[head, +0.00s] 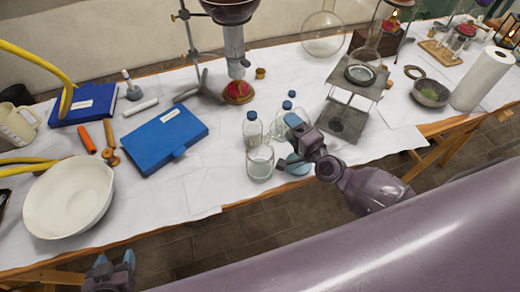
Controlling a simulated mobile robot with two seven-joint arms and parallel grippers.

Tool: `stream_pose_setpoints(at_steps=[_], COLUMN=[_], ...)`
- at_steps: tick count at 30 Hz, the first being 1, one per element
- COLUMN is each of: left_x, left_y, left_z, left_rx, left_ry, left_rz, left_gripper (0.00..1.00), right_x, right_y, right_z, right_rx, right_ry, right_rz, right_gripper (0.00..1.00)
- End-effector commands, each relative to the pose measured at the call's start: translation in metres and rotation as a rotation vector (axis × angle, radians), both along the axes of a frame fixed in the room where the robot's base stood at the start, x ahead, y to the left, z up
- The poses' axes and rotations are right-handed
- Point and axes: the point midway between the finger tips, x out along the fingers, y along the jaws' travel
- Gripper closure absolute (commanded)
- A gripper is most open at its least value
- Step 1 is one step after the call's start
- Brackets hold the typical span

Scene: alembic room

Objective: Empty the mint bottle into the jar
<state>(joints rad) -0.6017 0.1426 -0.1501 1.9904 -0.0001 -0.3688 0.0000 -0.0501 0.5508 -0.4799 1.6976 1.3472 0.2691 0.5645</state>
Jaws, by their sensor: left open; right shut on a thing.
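A clear glass jar (260,166) stands near the front edge of the white-covered table. My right gripper (296,145) is just right of the jar, above the table, with pale blue fingertips. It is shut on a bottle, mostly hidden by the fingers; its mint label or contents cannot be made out. I cannot tell whether liquid is flowing. A clear bottle with a blue cap (252,129) stands just behind the jar. Another blue-capped bottle (287,107) stands behind the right gripper. My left gripper (115,262) is open and empty, low at the front left, off the table.
A blue box (167,138) and a large white bowl (70,198) lie to the left. A metal stand (352,98) with a dish is behind right. A retort stand (190,45) and burner stand at the back. Bare white cloth lies left of the jar.

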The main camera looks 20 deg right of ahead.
Motion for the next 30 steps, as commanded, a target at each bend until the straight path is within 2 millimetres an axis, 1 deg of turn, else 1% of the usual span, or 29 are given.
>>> stream_pose_setpoints(at_steps=[10,30], left_x=[-0.003,0.003], left_y=[0.0,0.0], left_z=[0.003,0.015], left_rx=[0.0,0.0], left_ry=[0.005,-0.004], left_rz=[0.002,-0.002], left_gripper=[0.42,0.42], right_x=[0.0,0.0], right_y=[0.001,0.002], right_z=[0.003,0.008], right_rx=[-0.019,-0.078], right_ry=[-0.007,-0.023], right_rz=[-0.001,-0.001], right_gripper=[0.72,0.72])
